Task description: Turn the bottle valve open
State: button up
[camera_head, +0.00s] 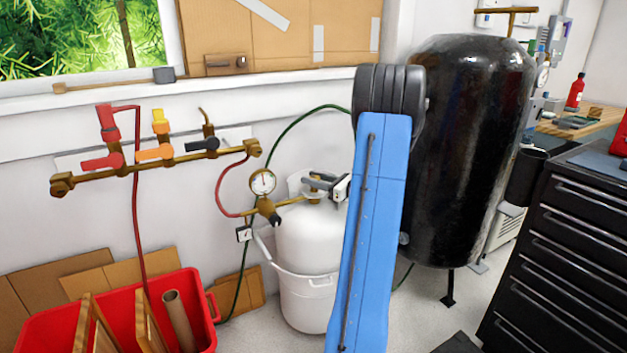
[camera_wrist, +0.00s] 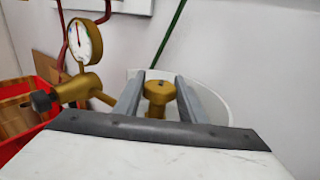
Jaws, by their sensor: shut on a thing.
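The white bottle (camera_head: 305,240) stands upright in a white bucket (camera_head: 308,300) against the wall. Its brass valve (camera_wrist: 158,92) sits at the top, inside the bottle's white collar (camera_wrist: 215,98). My gripper (camera_wrist: 160,78) is shut on the valve, with one grey finger on each side of it. In the head view my gripper (camera_head: 322,184) reaches the bottle top from the right, and my blue arm covers the bottle's right side. A pressure gauge (camera_head: 263,182) on a brass regulator (camera_head: 268,211) is joined to the valve; the gauge also shows in the wrist view (camera_wrist: 84,39).
A brass manifold (camera_head: 130,172) with coloured taps is on the wall at left. A red crate (camera_head: 50,328) with boards stands below. A black tank (camera_head: 470,150) and a black drawer cabinet (camera_head: 560,250) stand at right. Red and green hoses run near the bottle.

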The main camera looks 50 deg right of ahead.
jog(key=shift+n+g+y, duration=0.6)
jog(key=shift+n+y, duration=0.7)
jog(key=shift+y, duration=0.7)
jog(key=o, duration=1)
jog(key=shift+o, duration=0.2)
jog(key=shift+s, duration=0.1)
jog(key=v, duration=1.7)
jog(key=shift+s, duration=0.15)
